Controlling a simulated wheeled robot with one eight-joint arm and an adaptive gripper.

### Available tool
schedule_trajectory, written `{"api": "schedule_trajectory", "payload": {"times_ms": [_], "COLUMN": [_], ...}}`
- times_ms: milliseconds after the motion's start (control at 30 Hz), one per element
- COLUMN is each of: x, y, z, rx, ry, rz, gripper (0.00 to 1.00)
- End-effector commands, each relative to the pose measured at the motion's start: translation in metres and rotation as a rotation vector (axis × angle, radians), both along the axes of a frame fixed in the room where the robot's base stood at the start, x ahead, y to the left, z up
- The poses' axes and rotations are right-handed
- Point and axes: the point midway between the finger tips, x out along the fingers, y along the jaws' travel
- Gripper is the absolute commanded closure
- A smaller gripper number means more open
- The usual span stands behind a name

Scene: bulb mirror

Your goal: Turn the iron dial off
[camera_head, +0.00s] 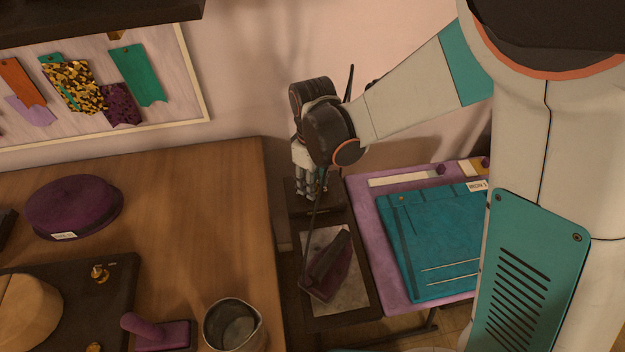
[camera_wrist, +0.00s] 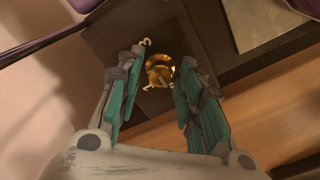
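The iron (camera_head: 328,266) is dark purple and rests on a grey pad on a narrow dark stand. In the wrist view a brass dial (camera_wrist: 160,72) sits on a dark panel (camera_wrist: 112,38). My gripper (camera_wrist: 162,62) is open, with its teal-padded fingers on either side of the dial. Whether the fingers touch the dial cannot be told. In the head view my gripper (camera_head: 312,190) points down over the back end of the stand (camera_head: 300,212), and the dial is hidden there.
A wooden table (camera_head: 200,190) on the left holds a purple hat (camera_head: 74,207), a metal pitcher (camera_head: 234,328) and a purple-handled tool (camera_head: 160,332). A purple board (camera_head: 372,232) with folded teal cloth (camera_head: 435,245) lies right of the stand. The wall is close behind my gripper.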

Motion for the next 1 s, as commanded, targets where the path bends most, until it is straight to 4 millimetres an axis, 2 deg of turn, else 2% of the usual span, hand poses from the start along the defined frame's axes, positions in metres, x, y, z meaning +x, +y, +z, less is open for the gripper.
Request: {"api": "schedule_trajectory", "payload": {"times_ms": [367, 467, 800, 1000], "x": [0.0, 0.0, 0.0, 0.0], "y": [0.0, 0.0, 0.0, 0.0], "z": [0.003, 0.012, 0.063, 0.074], "rx": [0.0, 0.0, 0.0, 0.0], "ry": [0.0, 0.0, 0.0, 0.0], "rz": [-0.001, -0.001, 0.0, 0.0], "gripper": [0.58, 0.58, 0.58, 0.58]}}
